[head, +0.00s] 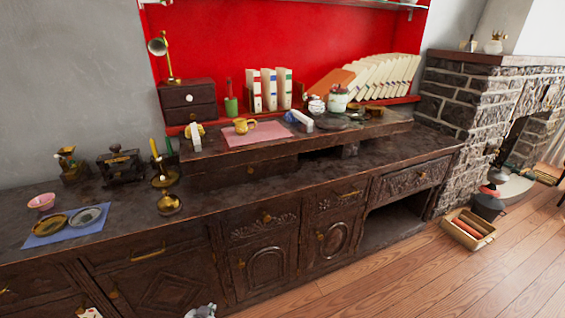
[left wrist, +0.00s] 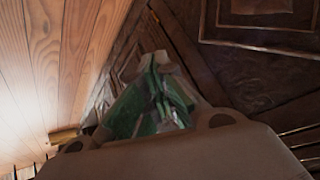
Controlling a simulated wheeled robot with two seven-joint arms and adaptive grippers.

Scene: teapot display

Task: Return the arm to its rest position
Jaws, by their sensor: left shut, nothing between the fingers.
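My left gripper (head: 201,311) shows only as a small grey-white tip at the bottom edge of the head view, low in front of the cabinet doors. In the left wrist view its grey and green fingers (left wrist: 155,85) are together with nothing between them. The wooden floor and a dark carved cabinet front lie beyond the fingers. Most of my left arm is outside the head view. My right gripper is not in view.
The dark wooden cabinet (head: 290,205) spans the head view. On it are a yellow cup-like pot (head: 243,126) on a pink mat (head: 268,139), and a blue mat (head: 43,239) with dishes. A crate (head: 455,240) stands on the floor. The floor at right front is clear.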

